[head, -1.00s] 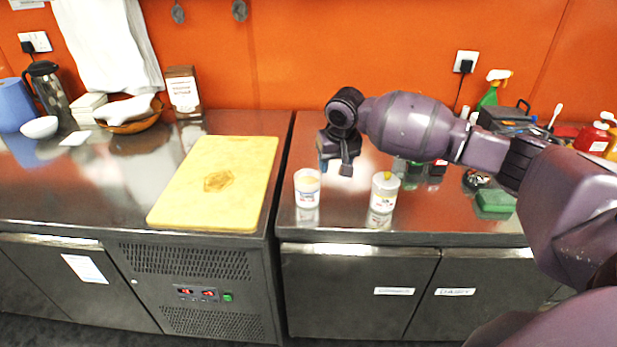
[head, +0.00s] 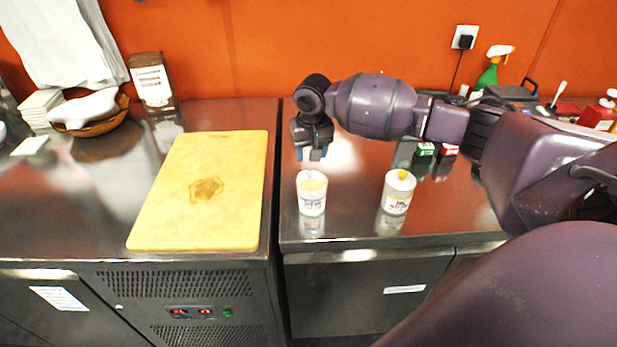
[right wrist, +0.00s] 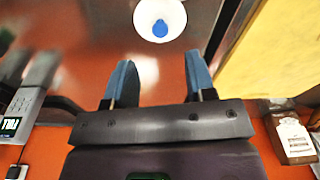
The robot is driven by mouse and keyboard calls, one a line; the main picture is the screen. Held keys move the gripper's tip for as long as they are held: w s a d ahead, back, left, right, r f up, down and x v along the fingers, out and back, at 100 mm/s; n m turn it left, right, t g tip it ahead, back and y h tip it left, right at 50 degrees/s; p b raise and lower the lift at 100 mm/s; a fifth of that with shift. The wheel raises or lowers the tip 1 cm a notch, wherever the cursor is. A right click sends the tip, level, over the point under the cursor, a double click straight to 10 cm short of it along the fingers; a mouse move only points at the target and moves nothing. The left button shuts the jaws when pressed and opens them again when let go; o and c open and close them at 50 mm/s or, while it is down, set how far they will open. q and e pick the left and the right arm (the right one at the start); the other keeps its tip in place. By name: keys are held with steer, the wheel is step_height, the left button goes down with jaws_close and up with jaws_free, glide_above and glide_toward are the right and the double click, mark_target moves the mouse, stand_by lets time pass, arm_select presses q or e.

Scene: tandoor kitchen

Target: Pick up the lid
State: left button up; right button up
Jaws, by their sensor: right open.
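A white tub (head: 397,192) with a white lid (head: 400,178) bearing a yellow knob stands on the right steel counter. A second white tub (head: 312,192) stands left of it, its top pale cream in the head view. In the right wrist view a round white top (right wrist: 160,18) with a blue spot in its middle shows at the upper edge; it seems to be the left tub, and I cannot tell whether the blue is a knob. My right gripper (head: 317,155) is open and empty, behind and above the left tub; its blue fingers (right wrist: 160,80) point down. My left gripper is not in view.
A yellow cutting board (head: 205,215) lies on the left counter, past a gap between counters. A spray bottle (head: 489,72) is at the back right.

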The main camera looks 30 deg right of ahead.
steer(key=shift+w+f+b, duration=0.15)
steer(key=shift+f+b, duration=0.1)
steer(key=shift+f, duration=1.5)
steer(key=shift+w+f+b, duration=0.15)
steer(key=shift+f+b, duration=0.1)
steer(key=shift+f, duration=1.5)
steer(key=shift+r, duration=0.1)
steer(key=shift+c, duration=0.3)
jaws_close()
